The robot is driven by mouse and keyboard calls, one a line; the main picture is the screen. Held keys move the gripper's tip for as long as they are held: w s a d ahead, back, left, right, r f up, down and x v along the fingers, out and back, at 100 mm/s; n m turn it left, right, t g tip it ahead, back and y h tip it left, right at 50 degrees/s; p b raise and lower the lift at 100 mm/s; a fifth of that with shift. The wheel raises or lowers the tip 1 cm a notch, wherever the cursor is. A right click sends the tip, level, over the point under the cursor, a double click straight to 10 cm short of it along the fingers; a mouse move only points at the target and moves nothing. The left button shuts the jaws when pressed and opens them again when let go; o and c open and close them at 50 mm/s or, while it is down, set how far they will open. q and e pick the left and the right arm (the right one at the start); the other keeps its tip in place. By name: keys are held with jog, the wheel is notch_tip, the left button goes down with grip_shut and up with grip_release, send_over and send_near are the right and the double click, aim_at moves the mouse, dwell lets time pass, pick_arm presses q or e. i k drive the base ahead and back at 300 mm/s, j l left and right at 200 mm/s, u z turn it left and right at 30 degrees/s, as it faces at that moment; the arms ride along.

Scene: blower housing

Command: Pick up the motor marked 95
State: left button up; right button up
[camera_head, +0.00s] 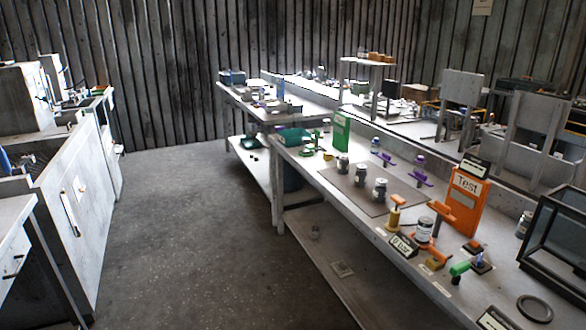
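Several small grey cylindrical motors stand on the long workbench (345,222) at the right. Three of them stand on or beside a dark mat: one motor at the far end (342,164), one in the middle (361,175) and one nearer (380,188). Another cylinder with a pale label (424,231) stands nearer, among orange parts. One more cylinder (523,224) stands at the right, near a black-framed box. Any numbers on them are too small to read, so I cannot tell which is marked 95. Neither of my grippers is in view.
An orange "Test" sign (465,203), a green panel (341,131) and a black-framed box (558,240) stand on the bench. Colored handled tools lie along its front. White cabinets (80,205) line the left. The grey floor (190,240) between is clear.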

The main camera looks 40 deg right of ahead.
aim_at(380, 194)
jog(key=i+j+z, duration=0.1)
jog(key=i+z, duration=0.15)
jog(key=i, duration=0.3)
jog(key=i+j+z, duration=0.25)
jog(key=i, duration=0.3)
jog(key=i+j+z, duration=0.1)
jog(key=z, duration=0.3)
jog(key=i+j+z, duration=0.2)
jog(key=z, duration=0.15)
jog(key=i+j+z, duration=0.2)
jog(key=z, duration=0.2)
jog(key=i+j+z, duration=0.25)
jog(key=z, duration=0.15)
jog(key=i+j+z, duration=0.15)
jog(key=j+z, duration=0.3)
jog(key=j, duration=0.15)
jog(key=j+z, duration=0.4)
jog(key=j, duration=0.2)
